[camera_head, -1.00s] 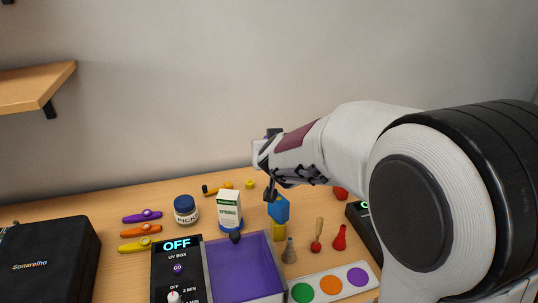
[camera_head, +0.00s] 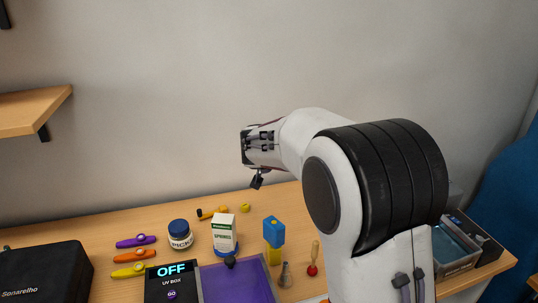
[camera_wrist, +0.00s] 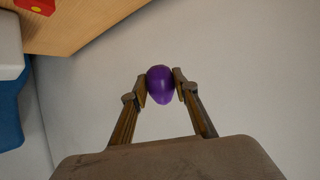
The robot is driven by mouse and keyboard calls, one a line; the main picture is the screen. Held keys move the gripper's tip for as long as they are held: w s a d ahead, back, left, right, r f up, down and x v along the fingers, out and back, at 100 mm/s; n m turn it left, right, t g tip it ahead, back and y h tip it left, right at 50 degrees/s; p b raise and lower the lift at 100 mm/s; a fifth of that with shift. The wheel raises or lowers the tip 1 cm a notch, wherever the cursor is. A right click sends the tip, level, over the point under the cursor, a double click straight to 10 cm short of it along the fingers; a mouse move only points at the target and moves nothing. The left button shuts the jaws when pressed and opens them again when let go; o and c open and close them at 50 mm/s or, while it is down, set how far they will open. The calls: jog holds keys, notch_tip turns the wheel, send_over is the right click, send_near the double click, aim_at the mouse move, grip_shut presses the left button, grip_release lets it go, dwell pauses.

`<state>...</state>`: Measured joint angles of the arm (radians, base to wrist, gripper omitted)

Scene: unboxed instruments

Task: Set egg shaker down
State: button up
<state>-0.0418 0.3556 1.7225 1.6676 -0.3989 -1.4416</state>
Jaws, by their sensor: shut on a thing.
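The egg shaker (camera_wrist: 161,86) is purple and sits between the two fingertips of my gripper (camera_wrist: 160,87) in the wrist view. My gripper is shut on it, with a finger pressed to each side. In the head view my gripper (camera_head: 256,180) is raised above the back of the table, in front of the wall. The egg shaker cannot be made out in the head view.
The wooden table (camera_head: 130,222) holds kazoos (camera_head: 135,256), a PICK jar (camera_head: 180,238), a springs carton (camera_head: 224,240), a blue and yellow block stack (camera_head: 274,240) and a purple-lined UV box (camera_head: 240,283). A grey bin (camera_head: 455,265) stands at right. A shelf (camera_head: 35,108) juts out at left.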

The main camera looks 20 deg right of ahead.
jog(key=w+d+f+m+g+h, duration=0.1)
jog(key=w+d+m+g+h, duration=0.3)
jog(key=d, duration=0.3)
jog(key=d+f+m+g+h, duration=0.3)
jog(key=d+f+m, duration=0.2)
jog(key=f, duration=0.1)
jog(key=s+a+f+m+g+y, duration=0.1)
jog(key=s+a+f+m+g, duration=0.1)
jog(key=s+m+g, duration=0.3)
jog(key=s+a+f+m+g, duration=0.2)
jog(key=s+f+m+g, duration=0.3)
jog(key=s, duration=0.8)
jog(key=shift+m+g+y, duration=0.4)
jog(key=shift+m+g, duration=0.1)
jog(key=shift+f, duration=0.3)
jog(key=shift+s+f, duration=0.1)
jog(key=shift+f, duration=3.15)
jog(key=shift+f, duration=0.55)
